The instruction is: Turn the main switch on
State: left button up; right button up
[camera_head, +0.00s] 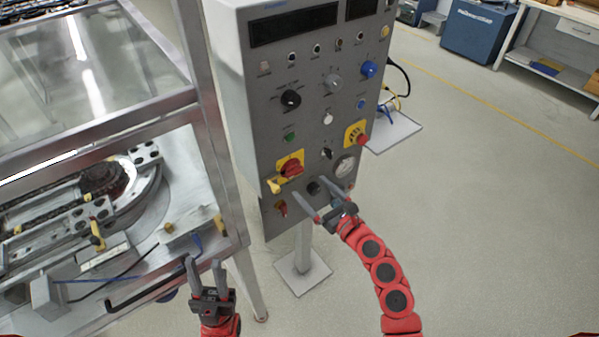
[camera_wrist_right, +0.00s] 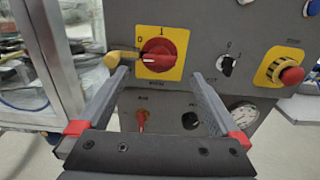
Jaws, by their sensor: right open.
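The main switch (camera_head: 291,168) is a red rotary knob on a yellow plate, low on the grey control panel (camera_head: 262,105). In the right wrist view the red knob (camera_wrist_right: 158,55) is ahead, above and between my fingertips, with 0 and I marks around it. A yellow padlock-like piece (camera_wrist_right: 122,59) hangs at the plate's left side. My right gripper (camera_head: 322,200) is open and empty in front of the panel, below and right of the knob, apart from it. My left gripper (camera_head: 206,264) is open and empty by the metal frame, low on the left.
A red emergency button (camera_head: 362,139) on yellow and a gauge (camera_head: 345,166) sit right of the switch. A small red key-like switch (camera_wrist_right: 142,117) is below it. The glass-topped metal machine (camera_head: 90,80) stands left. Open floor (camera_head: 480,200) lies right.

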aim_at(296, 174)
jog(key=x, duration=0.5)
jog(key=shift+r, duration=0.15)
jog(key=shift+w+a+p, duration=0.3)
jog(key=shift+w+a, duration=0.15)
jog(key=shift+w, duration=0.1)
jog(key=shift+c, duration=0.3)
jog(key=c, duration=1.3)
